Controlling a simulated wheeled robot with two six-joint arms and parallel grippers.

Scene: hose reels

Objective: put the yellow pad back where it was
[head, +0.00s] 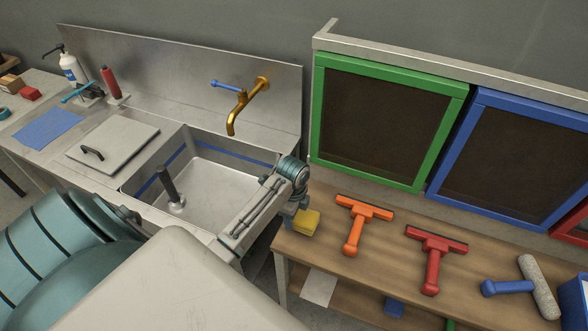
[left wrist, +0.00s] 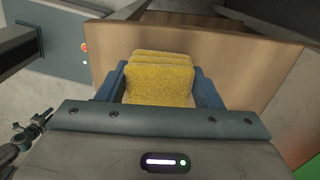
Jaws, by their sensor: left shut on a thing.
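The yellow pad (head: 306,223) is at the left end of the wooden bench (head: 385,243) in the head view. My left gripper (head: 297,213) is shut on it, with the wrist above and the fingers pointing down. In the left wrist view the pad (left wrist: 160,80) sits between the two blue fingers of the gripper (left wrist: 160,88), against the bench's wooden top. I cannot tell whether the pad touches the bench or hangs just above it. My right gripper is not in view.
An orange squeegee (head: 354,235) lies just right of the pad, then a red squeegee (head: 431,262) and a blue-handled roller (head: 538,286). Green (head: 318,125) and blue (head: 453,165) framed screens stand behind. A steel sink (head: 220,172) with a brass tap (head: 234,118) is to the left.

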